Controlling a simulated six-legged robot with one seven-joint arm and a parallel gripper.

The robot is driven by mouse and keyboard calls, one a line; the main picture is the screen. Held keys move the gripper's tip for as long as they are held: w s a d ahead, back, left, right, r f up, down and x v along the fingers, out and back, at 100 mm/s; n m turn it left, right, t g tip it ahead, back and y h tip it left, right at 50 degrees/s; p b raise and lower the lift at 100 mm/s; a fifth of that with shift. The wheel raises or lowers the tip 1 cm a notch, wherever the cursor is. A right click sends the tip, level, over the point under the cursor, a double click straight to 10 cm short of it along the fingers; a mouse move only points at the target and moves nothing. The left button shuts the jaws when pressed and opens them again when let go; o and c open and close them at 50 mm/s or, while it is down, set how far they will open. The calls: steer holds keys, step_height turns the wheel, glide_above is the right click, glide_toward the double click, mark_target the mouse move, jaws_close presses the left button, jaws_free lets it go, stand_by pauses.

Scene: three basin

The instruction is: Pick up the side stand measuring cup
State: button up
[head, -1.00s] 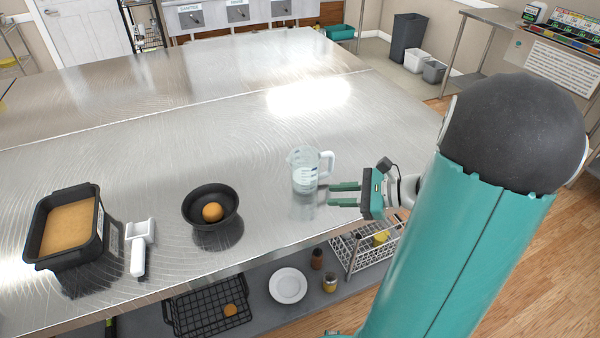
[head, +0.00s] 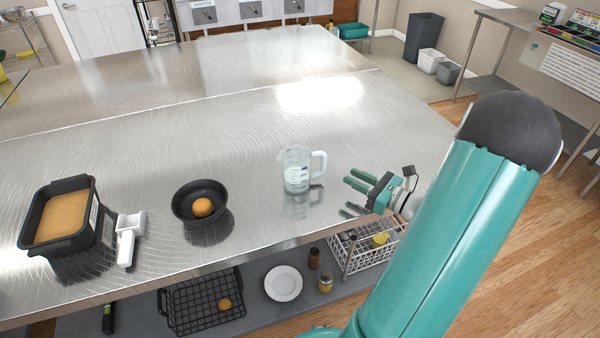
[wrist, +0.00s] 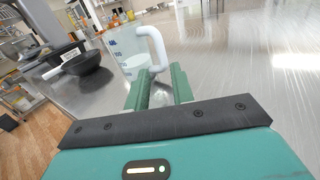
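The clear measuring cup (head: 297,170) with a white handle stands upright on the steel table, right of the black bowl. In the wrist view the cup (wrist: 124,52) is just beyond my fingertips, with its handle on the right side. My gripper (head: 352,181) is to the right of the cup, near the table's front right edge, and apart from it. Its two green fingers show a gap between them and hold nothing. In the wrist view my gripper (wrist: 160,80) points toward the lower part of the cup and handle.
A black bowl (head: 184,213) with an orange ball-like item (head: 202,207) sits left of the cup. A white scoop (head: 127,240) and a black tub (head: 80,236) are farther left. A wire rack (head: 350,262) is on the shelf below. The table behind the cup is clear.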

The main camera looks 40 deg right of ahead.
mark_target(323, 159)
steer(key=x, duration=1)
steer(key=shift+w+a+r, duration=0.1)
steer(key=shift+w, duration=0.25)
jaws_close()
